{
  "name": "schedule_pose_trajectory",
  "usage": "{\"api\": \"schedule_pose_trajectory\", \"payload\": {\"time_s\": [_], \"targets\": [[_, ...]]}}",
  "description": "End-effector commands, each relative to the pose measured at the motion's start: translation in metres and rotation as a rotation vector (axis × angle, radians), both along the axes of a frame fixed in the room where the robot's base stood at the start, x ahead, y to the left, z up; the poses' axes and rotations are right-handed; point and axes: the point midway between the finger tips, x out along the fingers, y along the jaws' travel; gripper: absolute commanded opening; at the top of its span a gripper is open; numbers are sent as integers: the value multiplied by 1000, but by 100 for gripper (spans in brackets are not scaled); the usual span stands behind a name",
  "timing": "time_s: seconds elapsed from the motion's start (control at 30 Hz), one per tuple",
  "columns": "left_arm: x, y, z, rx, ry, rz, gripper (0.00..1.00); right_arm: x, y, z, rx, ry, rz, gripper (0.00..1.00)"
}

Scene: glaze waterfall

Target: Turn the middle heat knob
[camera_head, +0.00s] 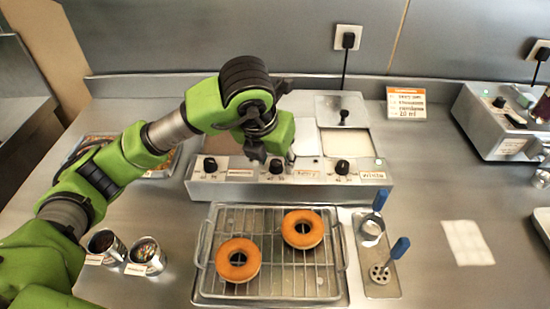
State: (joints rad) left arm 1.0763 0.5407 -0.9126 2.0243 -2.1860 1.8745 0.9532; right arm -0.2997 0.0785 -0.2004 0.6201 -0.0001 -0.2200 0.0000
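The steel glaze warmer (240,191) has three black heat knobs along its front. The middle heat knob (276,166) sits just below my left gripper (274,155). The gripper's fingers look spread apart, one up and to the left of the knob and one up and to the right. Contact with the knob cannot be made out. The left knob (210,165) and right knob (342,167) stand clear of the gripper. My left arm hides part of the warmer's top. My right gripper is not in view.
A wire rack (270,275) with two orange-brown donuts (302,229) lies in front of the warmer. Two blue-handled tools (397,252) rest to its right. Two small cups (146,256) stand at the left. The counter at right is mostly clear around a white napkin (467,243).

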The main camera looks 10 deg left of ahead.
Motion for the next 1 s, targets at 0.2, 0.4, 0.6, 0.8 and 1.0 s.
{"api": "schedule_pose_trajectory", "payload": {"time_s": [0.2, 0.4, 0.6, 0.8, 1.0], "targets": [[-4, 0, 11, 0, -2, -2, 37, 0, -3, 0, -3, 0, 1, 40], [-18, 3, 48, 0, -5, -3, 37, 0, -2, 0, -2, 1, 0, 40], [-33, 6, 85, 1, -7, 0, 37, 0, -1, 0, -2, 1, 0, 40], [-42, 8, 106, 1, -3, -1, 37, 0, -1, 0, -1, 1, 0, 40], [-45, 8, 111, 0, 0, 0, 37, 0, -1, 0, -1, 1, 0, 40]]}}
